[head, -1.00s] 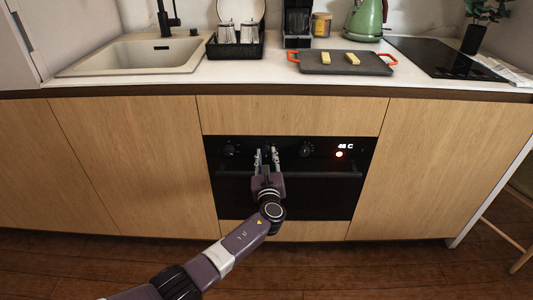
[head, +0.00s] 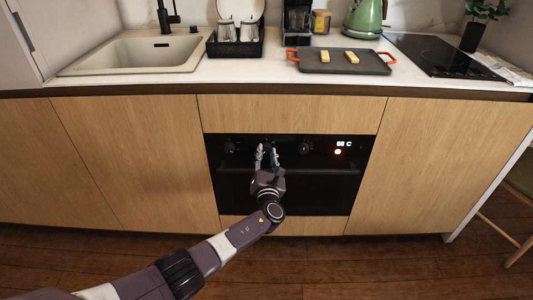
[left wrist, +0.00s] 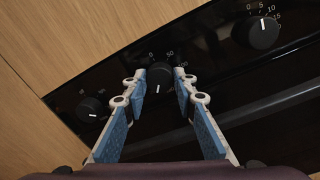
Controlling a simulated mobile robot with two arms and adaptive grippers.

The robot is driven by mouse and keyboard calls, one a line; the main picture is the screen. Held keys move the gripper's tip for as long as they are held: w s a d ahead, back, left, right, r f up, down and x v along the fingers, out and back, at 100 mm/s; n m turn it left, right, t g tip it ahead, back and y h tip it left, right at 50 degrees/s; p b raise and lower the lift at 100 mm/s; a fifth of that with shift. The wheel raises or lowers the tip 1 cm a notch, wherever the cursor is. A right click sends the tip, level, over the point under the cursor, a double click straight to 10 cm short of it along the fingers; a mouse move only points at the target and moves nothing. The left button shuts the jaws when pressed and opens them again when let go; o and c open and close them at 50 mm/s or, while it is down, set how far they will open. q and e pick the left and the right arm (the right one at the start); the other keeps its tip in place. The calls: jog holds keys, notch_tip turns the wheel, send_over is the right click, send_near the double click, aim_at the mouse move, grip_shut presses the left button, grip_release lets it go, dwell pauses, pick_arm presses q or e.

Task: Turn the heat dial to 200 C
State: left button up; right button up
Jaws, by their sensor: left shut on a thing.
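The heat dial (left wrist: 159,76) is a black round knob with a white mark on the black oven panel. In the left wrist view, numbers such as 0 and 50 show around it. My left gripper (left wrist: 162,88) has its two blue-padded fingers on either side of the dial, shut on it. In the head view, the left gripper (head: 267,151) reaches the middle of the oven panel and hides the dial. The oven display (head: 344,144) shows a low reading in C; its digits are blurred. A red light (head: 338,152) glows below it. My right gripper is not in view.
A timer-like knob (left wrist: 263,31) sits right of the dial and another knob (left wrist: 90,108) sits left. The oven handle (head: 325,172) runs across below the panel. Wooden cabinet fronts (head: 135,160) flank the oven. The counter (head: 240,76) is above.

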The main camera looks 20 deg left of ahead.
pick_arm(q)
jog(key=shift+f, duration=0.15)
jog(key=o, duration=1.2)
jog(key=shift+c, duration=0.2)
jog(key=shift+s, duration=0.1)
jog(key=v, duration=1.2)
